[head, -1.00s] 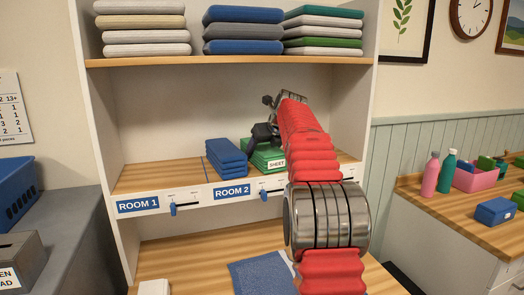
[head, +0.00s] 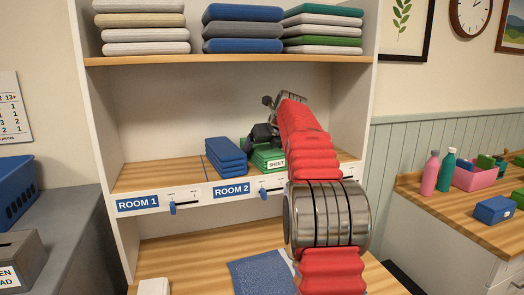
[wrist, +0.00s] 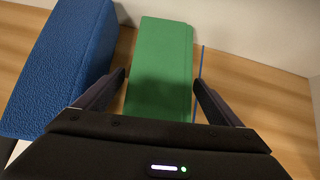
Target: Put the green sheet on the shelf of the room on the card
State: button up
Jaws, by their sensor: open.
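The green sheet (head: 268,157), folded and tagged "SHEET", lies on the middle shelf (head: 150,178) in the ROOM 2 part, right of a folded blue stack (head: 226,157). It also shows in the wrist view (wrist: 160,55). My gripper (wrist: 160,78) is open, with one finger on each side of the green sheet's near end. The left finger is in the gap beside the blue stack. I cannot tell whether the fingers touch the sheet. In the head view my gripper (head: 262,138) partly hides it. No card with a readable room name is in view.
ROOM 1 (head: 137,204) and ROOM 2 (head: 231,190) labels sit on the shelf edge with blue sliders. The ROOM 1 part is bare. Folded stacks (head: 243,31) fill the upper shelf. A blue cloth (head: 262,275) and a small white item (head: 153,286) lie on the counter below.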

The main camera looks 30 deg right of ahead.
jog(key=v, duration=1.4)
jog(key=shift+w, duration=0.15)
jog(key=shift+a, duration=0.1)
jog(key=s+a+f+n+g, duration=0.1)
jog(key=s+a+f+n, duration=0.25)
jog(key=a+n, duration=0.35)
jog(key=s+a+f+n+y, duration=0.1)
jog(key=s+a+f+n, duration=0.1)
jog(key=s+a+n, duration=0.45)
jog(key=s+a+f+n+g, duration=0.1)
jog(key=s+a+f+n, duration=0.3)
jog(key=a, duration=0.6)
jog(key=s+a+f+n, duration=0.5)
jog(key=s+f+n, duration=0.3)
jog(key=s+n, duration=0.2)
jog(key=s+a+f+n+g, duration=0.1)
jog(key=s+a+f+n, duration=0.5)
jog(key=s+f+n, duration=0.2)
jog(key=shift+s+f+n, duration=0.15)
jog(key=shift+s+n, duration=0.75)
jog(key=shift+n, duration=0.15)
